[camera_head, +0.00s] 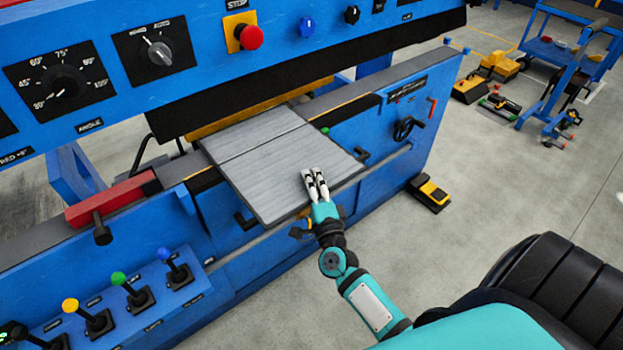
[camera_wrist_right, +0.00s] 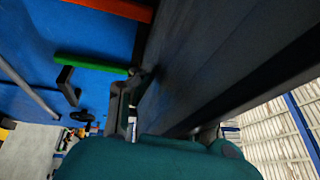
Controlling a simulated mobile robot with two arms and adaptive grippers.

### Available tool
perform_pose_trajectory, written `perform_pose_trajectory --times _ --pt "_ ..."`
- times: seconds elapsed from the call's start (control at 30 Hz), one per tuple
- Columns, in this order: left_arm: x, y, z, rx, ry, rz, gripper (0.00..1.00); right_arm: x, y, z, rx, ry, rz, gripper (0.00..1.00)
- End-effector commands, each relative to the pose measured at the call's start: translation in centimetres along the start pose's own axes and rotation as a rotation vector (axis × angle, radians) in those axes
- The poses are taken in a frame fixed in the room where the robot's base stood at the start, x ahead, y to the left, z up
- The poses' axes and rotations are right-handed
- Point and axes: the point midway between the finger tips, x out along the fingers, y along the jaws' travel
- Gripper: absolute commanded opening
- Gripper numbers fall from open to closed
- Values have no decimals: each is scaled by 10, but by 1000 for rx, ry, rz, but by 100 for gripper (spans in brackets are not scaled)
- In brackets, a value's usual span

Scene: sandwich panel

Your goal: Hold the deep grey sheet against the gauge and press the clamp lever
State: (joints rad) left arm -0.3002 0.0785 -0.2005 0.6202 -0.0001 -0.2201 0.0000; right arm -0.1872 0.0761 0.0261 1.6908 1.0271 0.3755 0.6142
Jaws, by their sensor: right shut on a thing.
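The deep grey sheet (camera_head: 285,165) lies flat on the blue machine's bed, its far edge under the black beam and its near part overhanging the front. My right gripper (camera_head: 314,178) is shut on the sheet's near edge. In the right wrist view the sheet (camera_wrist_right: 235,65) looks dark, with the gripper's fingers (camera_wrist_right: 122,100) at its edge. Several levers stand on the front left panel, among them a yellow-knobbed lever (camera_head: 88,318), a green-knobbed lever (camera_head: 130,289) and a blue-knobbed lever (camera_head: 173,264). I cannot tell which is the clamp lever. The gauge is not clearly seen. My left gripper is out of view.
The upper panel carries an angle dial (camera_head: 63,84), a selector knob (camera_head: 159,51) and a red stop button (camera_head: 249,37). A red block (camera_head: 110,198) sits on the bed's left. A yellow-black pedal (camera_head: 430,193) is on the floor. A blue cart (camera_head: 570,55) stands far right.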

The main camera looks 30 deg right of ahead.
Motion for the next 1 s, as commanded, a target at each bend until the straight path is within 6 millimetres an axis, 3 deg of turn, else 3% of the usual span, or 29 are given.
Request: perform_pose_trajectory --times 0.27,0.63,0.8,1.0 --pt "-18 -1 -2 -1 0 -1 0 -46 -15 -25 -12 12 3 0" --pt "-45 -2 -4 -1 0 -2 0 -128 -58 -58 -7 5 -7 0" --pt "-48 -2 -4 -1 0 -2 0 -144 -69 -63 1 0 -13 0" --pt "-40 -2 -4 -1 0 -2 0 -139 -61 -61 4 0 -15 0"
